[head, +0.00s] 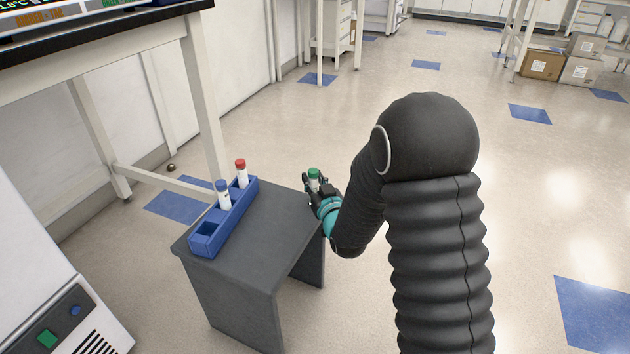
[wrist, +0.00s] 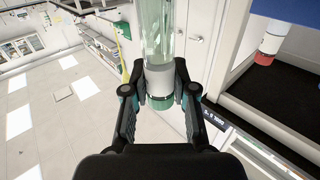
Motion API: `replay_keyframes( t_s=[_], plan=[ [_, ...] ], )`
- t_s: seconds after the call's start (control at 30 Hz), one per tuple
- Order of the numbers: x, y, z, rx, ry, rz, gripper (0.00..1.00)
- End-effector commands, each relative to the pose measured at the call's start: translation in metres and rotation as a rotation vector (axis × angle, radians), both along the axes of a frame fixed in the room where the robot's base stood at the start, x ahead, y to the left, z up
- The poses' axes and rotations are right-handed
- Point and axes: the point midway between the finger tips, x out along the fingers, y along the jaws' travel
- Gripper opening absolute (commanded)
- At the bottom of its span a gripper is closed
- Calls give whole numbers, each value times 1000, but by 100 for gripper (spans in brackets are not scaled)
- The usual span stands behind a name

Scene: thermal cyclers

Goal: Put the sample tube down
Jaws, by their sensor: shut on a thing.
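The sample tube with a green cap (head: 314,173) is held at the right end of the small dark table (head: 265,235). My gripper (head: 318,186) is shut on it. In the wrist view the clear tube (wrist: 162,35) sits between the fingers of my gripper (wrist: 160,78), with its white label and green cap showing. A blue rack (head: 238,215) stands on the left of the table, apart from my gripper. It holds a blue-capped tube (head: 223,194) and a red-capped tube (head: 241,174). The rack's near slot looks empty.
The tabletop between the rack and my gripper is clear. A tall white-framed bench (head: 205,90) stands behind, and a white machine (head: 45,270) is at the lower left. Open floor lies to the right, with cardboard boxes (head: 541,64) far off.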

Motion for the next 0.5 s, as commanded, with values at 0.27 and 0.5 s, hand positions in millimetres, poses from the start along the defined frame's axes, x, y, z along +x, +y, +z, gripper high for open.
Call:
replay_keyframes(
  t_s=[0.27, 0.5],
  plan=[
    [0, 0, -2, 0, 0, 0, 51],
    [0, 0, -2, 0, 1, 0, 51]
  ],
)
